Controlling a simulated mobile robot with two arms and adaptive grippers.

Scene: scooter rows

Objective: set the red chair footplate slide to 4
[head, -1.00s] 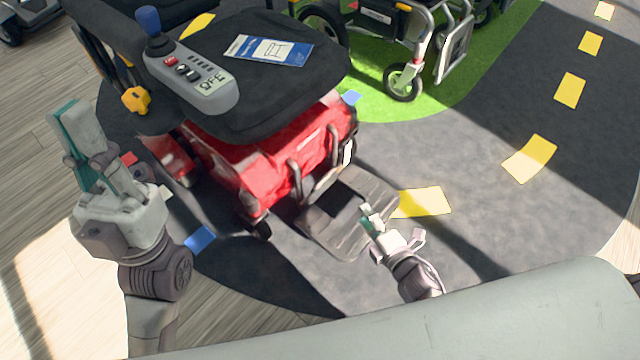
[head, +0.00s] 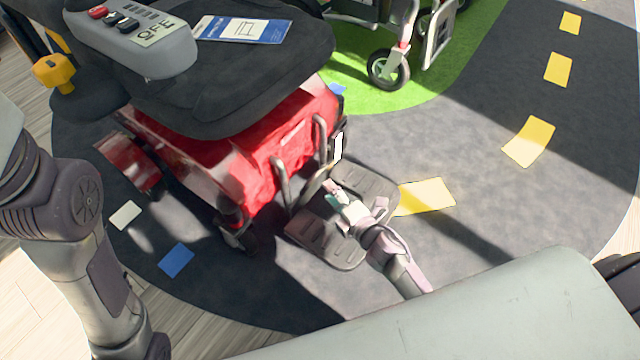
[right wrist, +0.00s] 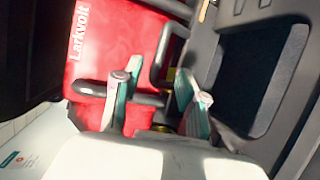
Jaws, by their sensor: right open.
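The red chair (head: 255,150) stands left of centre in the head view, with a black seat and a dark two-part footplate (head: 325,238) low at its front. My right gripper (head: 332,192) is open over the inner part of the footplate, close to the chair's front bars (head: 281,182). In the right wrist view my right gripper (right wrist: 155,92) has its fingers apart, with a dark bar (right wrist: 92,88) showing behind and between them; I cannot tell if they touch it. The footplate (right wrist: 265,75) shows at right there. No slide scale is readable. My left arm shows, but its fingers do not.
A grey control box (head: 150,45) and a blue-and-white card (head: 243,29) are on the seat. A wheelchair caster (head: 389,69) stands on green floor behind. Dark floor with yellow marks (head: 425,196) is open at right.

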